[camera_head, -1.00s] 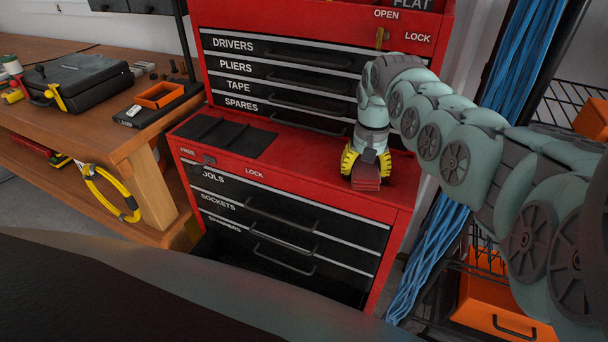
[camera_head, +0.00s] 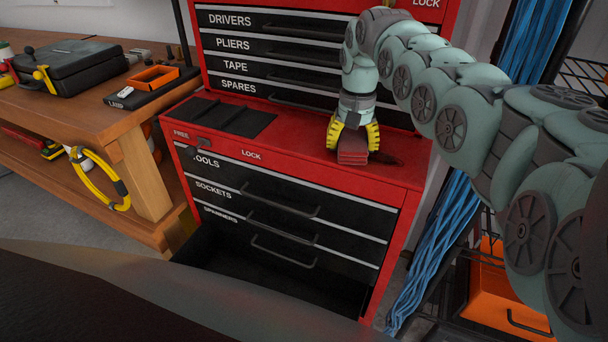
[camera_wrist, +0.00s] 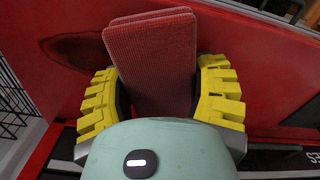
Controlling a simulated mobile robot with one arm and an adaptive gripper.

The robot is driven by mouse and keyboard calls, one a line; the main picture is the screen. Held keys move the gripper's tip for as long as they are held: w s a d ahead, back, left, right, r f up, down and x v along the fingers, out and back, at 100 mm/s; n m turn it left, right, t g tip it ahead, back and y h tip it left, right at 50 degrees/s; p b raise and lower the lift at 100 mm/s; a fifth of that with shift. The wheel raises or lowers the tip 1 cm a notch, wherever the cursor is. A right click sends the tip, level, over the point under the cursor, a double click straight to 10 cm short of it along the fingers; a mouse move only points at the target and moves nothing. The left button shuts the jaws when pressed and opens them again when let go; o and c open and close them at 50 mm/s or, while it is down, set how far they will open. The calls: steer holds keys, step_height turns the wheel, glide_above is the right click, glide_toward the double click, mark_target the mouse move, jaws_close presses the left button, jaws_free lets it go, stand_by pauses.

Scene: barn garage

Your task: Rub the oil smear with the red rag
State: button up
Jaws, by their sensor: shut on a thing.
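My gripper (camera_head: 354,141) is shut on the folded red rag (camera_head: 353,157), over the red top of the lower tool chest (camera_head: 290,146). The wrist view shows the rag (camera_wrist: 150,55) between the yellow finger pads. A dark oil smear (camera_head: 386,159) lies on the chest top just right of the rag. In the wrist view the smear (camera_wrist: 72,46) is left of the rag. Part of the smear may be hidden by the rag or gripper. I cannot tell whether the rag touches the surface.
A black mat (camera_head: 221,116) lies on the chest top at left. Labelled drawers (camera_head: 270,58) rise behind the gripper. A wooden bench (camera_head: 92,125) with a black case (camera_head: 75,68) stands at left. Blue cables (camera_head: 433,250) hang at right. A lower drawer stands open below.

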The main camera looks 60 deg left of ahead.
mark_target(389, 160)
steer(key=shift+s+a+f+b, duration=0.25)
steer(key=shift+a+b, duration=0.35)
steer(key=shift+b, duration=0.8)
steer(key=shift+s+a+r+b, duration=0.1)
steer(key=shift+s+a+b, duration=0.15)
steer(key=shift+b, duration=0.4)
steer(key=shift+w+d+r+p, duration=0.2)
steer(key=shift+w+d+p, duration=0.05)
steer(key=shift+p, duration=0.15)
steer(key=shift+w+d+r+p, duration=0.1)
steer(key=shift+w+d+p, duration=0.4)
steer(key=shift+d+p, duration=0.45)
steer(key=shift+w+d+p, duration=0.2)
steer(key=shift+d+p, duration=0.1)
steer(key=shift+d, duration=0.05)
steer(key=shift+w+d+p, duration=0.55)
steer(key=shift+d+p, duration=0.2)
steer(key=shift+p, duration=0.15)
steer(key=shift+w+d+f+p, duration=0.2)
steer(key=shift+w+d+p, duration=0.15)
steer(key=shift+d+p, duration=0.25)
steer(key=shift+w+d+r+p, duration=0.15)
steer(key=shift+w+d+p, duration=0.2)
steer(key=shift+d+p, duration=0.25)
steer(key=shift+w+d+p, duration=0.5)
steer(key=shift+d+p, duration=0.35)
steer(key=shift+p, duration=0.1)
